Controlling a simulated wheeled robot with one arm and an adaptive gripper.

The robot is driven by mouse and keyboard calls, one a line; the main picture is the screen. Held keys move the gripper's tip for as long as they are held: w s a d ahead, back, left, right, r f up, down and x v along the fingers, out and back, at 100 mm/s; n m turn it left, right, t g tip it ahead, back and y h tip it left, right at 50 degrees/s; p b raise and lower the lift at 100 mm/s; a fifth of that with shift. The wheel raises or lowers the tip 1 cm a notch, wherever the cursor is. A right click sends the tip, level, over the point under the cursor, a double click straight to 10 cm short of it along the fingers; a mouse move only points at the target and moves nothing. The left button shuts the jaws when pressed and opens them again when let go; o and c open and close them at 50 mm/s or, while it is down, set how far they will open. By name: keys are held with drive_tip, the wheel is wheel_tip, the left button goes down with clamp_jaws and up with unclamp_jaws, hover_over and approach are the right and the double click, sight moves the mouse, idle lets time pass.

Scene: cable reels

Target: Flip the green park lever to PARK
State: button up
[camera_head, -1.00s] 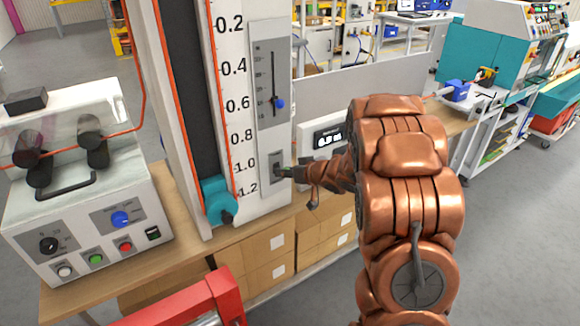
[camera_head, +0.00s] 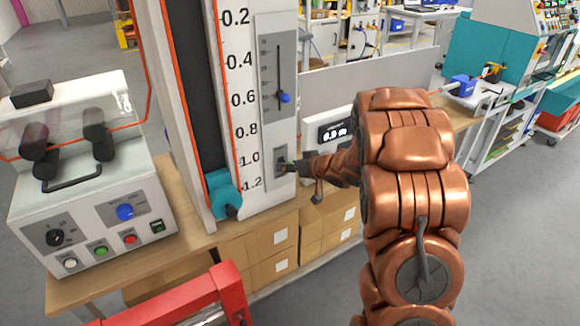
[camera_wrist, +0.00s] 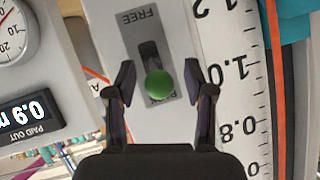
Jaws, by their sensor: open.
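The green park lever (camera_wrist: 159,83) has a round green knob on a dark stalk in a slotted grey plate (camera_wrist: 130,25). FREE is printed at the plate's upper end in the wrist view. The knob partly covers the lettering at the other end, so how far the lever is thrown is hard to tell. My gripper (camera_wrist: 159,90) is open, one finger on each side of the knob, with visible gaps. In the head view my gripper (camera_head: 291,166) is at the small lever plate (camera_head: 281,158) low on the white panel, mostly hiding the lever.
A slider with a blue knob (camera_head: 284,97) sits above the lever plate. A teal pointer (camera_head: 222,194) stands left beside the printed scale. A paid-out display (camera_head: 334,131) is right of the panel, close to my arm. Cardboard boxes (camera_head: 270,248) are below the bench.

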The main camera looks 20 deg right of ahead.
drive_tip(key=v, duration=1.2)
idle(0.5)
drive_tip(key=s+d+r+m+g+h+b, duration=0.1)
drive_tip(key=s+d+r+m+g+h, duration=0.35)
drive_tip(key=s+h, duration=0.45)
drive_tip(key=s+a+f+n+g+y, duration=0.1)
drive_tip(key=s+a+g, duration=0.3)
drive_tip(key=s+a, duration=0.6)
drive_tip(key=s+a+f+n+g+y, duration=0.2)
drive_tip(key=s+a+g, duration=0.3)
drive_tip(key=s+a, duration=0.6)
drive_tip(key=s+f+y+b, duration=0.1)
drive_tip(key=s, duration=0.6)
